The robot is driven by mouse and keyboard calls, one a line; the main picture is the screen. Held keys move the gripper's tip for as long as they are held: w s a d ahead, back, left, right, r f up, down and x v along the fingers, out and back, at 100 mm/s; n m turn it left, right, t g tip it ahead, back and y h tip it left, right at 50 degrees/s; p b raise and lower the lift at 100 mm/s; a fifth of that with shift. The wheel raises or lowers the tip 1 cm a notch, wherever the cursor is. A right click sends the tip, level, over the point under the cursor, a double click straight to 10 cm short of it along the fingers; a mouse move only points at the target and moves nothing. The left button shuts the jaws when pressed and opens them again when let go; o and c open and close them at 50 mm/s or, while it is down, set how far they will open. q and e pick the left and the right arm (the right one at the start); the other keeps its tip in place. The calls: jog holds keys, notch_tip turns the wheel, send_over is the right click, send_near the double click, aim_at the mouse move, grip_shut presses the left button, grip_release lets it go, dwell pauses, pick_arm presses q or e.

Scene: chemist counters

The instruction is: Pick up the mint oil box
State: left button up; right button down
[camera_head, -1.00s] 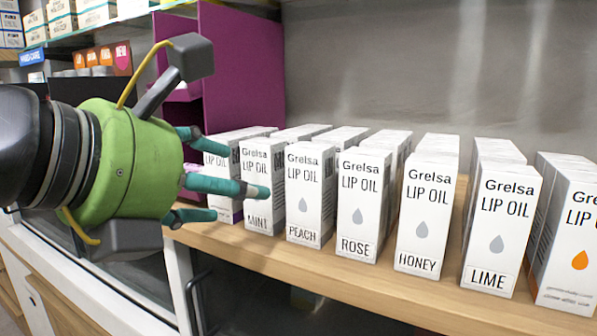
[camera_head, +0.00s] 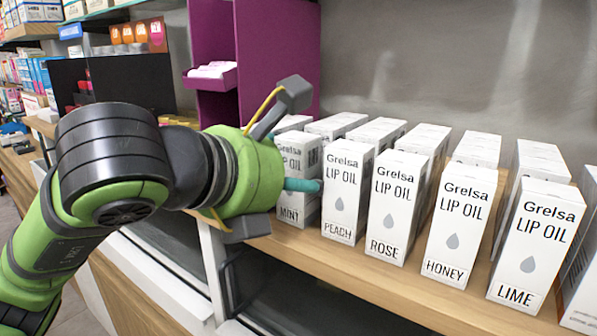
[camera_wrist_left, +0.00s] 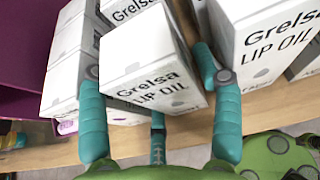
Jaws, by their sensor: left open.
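The mint oil box is a white upright "Grelsa LIP OIL" carton labelled MINT (camera_head: 298,212) at the left of the lip oil row in the head view. My left gripper (camera_head: 297,185) partly covers its front. In the left wrist view the open teal fingers of the left gripper (camera_wrist_left: 157,105) spread either side of a Grelsa carton (camera_wrist_left: 150,72), apparently the mint one. The right-hand finger reaches into the gap beside the neighbouring box. A third finger is below the carton. The carton's label is hidden there. My right gripper is not in view.
The peach box (camera_head: 345,190) stands close on the right, then rose (camera_head: 393,205), honey (camera_head: 457,225) and lime (camera_head: 535,245), with more boxes behind. A purple display (camera_head: 280,50) is behind left. The wooden shelf edge (camera_head: 330,262) runs in front.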

pick_arm(q)
jog(key=c, duration=0.8)
jog(key=shift+r, duration=0.1)
